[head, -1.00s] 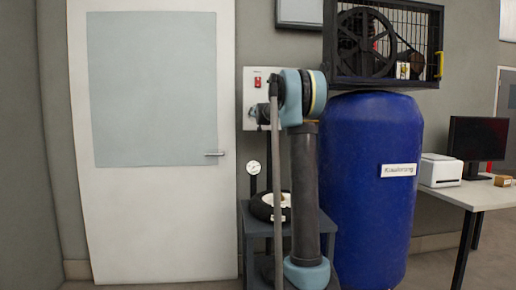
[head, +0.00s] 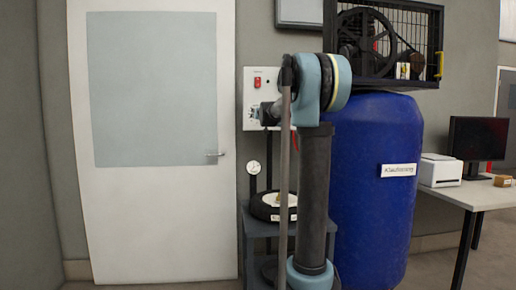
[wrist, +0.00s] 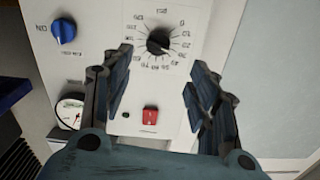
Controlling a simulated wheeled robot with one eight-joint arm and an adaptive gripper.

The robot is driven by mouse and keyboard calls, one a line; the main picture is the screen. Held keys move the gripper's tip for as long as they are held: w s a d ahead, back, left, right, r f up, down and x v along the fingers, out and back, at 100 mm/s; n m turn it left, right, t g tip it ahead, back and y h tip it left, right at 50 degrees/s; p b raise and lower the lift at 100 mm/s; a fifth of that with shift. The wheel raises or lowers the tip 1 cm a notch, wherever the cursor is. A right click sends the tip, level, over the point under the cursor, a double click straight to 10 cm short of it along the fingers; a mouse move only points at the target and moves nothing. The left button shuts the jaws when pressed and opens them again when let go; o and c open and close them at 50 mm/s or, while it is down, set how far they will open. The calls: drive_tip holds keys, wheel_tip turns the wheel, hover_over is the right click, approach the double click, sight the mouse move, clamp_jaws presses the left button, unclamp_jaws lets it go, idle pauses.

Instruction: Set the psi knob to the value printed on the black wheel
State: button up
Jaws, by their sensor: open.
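The psi knob (wrist: 158,42) is a small black dial ringed by printed numbers on a white panel (wrist: 178,100). In the wrist view it appears upside down, between and beyond my fingers, with no visible contact. My gripper (wrist: 160,70) is open and empty, one finger on each side of the knob's area. In the head view my gripper (head: 262,114) faces the panel (head: 248,78), and my arm hides the knob. The black wheel (head: 262,207) lies on a grey stand left of my arm. Its pale label (head: 284,200) is partly covered and too small to read.
A red switch (wrist: 149,116), a blue knob (wrist: 63,30) and a gauge (wrist: 70,112) are near my fingers. A blue tank (head: 375,210) stands right of my arm, under a caged compressor (head: 385,45). A white door (head: 150,215) is at left.

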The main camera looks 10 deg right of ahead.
drive_tip(key=s+a+f+n+g+y, duration=0.1)
drive_tip(key=s+f+g, duration=0.1)
drive_tip(key=s+f, duration=0.4)
drive_tip(key=s+a+f+n+g+y, duration=0.1)
drive_tip(key=s+f, duration=0.6)
drive_tip(key=s, duration=0.7)
drive_tip(key=shift+a+f+g, duration=0.15)
drive_tip(key=shift+a+g, duration=0.55)
drive_tip(key=shift+a, duration=0.1)
